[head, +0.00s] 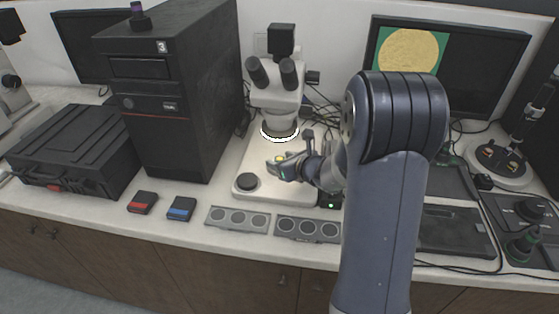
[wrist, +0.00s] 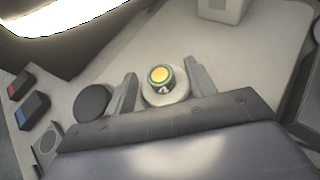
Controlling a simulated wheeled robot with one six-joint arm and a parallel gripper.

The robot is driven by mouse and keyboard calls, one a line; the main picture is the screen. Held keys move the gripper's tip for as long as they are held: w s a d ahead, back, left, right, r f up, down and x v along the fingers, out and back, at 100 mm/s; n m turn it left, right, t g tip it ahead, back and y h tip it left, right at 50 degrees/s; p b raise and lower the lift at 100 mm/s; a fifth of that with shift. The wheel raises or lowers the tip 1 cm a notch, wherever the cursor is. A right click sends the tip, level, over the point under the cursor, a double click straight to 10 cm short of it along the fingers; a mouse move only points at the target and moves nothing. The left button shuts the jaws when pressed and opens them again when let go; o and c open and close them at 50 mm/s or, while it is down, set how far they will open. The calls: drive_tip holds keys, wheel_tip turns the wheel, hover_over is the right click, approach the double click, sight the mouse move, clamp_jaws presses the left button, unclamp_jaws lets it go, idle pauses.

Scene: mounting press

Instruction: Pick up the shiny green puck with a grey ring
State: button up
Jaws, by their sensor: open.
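A small round puck (wrist: 160,78) with a yellow top and a green rim sits on a pale round disc (wrist: 152,97) of the microscope's base. A digit-like mark shows on its near side; I cannot make out a grey ring. My gripper (wrist: 161,72) is open, with one finger to the left and one to the right of the puck, and nothing is held. In the head view my gripper (head: 284,167) is low over the microscope base (head: 262,150), under the lens, and the puck shows only as a small yellow spot.
The microscope (head: 276,92) stands close above my gripper, its bright ring light (head: 280,136) over it. A black knob (head: 247,181) is at the base's front left. Slotted grey holders (head: 238,218) and red (head: 142,203) and blue (head: 182,208) boxes lie in front.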

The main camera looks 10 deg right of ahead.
sight(284, 139)
drive_tip(key=shift+c, duration=0.4)
drive_tip(key=c, duration=1)
drive_tip(key=shift+s+d+r, duration=0.1)
drive_tip(key=shift+d+r, duration=0.15)
drive_tip(key=shift+r, duration=0.15)
wheel_tip(284, 139, up, 7)
drive_tip(key=shift+p, duration=0.8)
drive_tip(key=s+d, duration=0.3)
drive_tip(key=d, duration=0.2)
drive_tip(key=s+d+b, duration=0.1)
drive_tip(key=s+d, duration=0.2)
drive_tip(key=d, duration=0.3)
drive_tip(key=s+d+f, duration=0.1)
drive_tip(key=s+d, duration=0.2)
drive_tip(key=d, duration=0.3)
drive_tip(key=shift+s, duration=0.1)
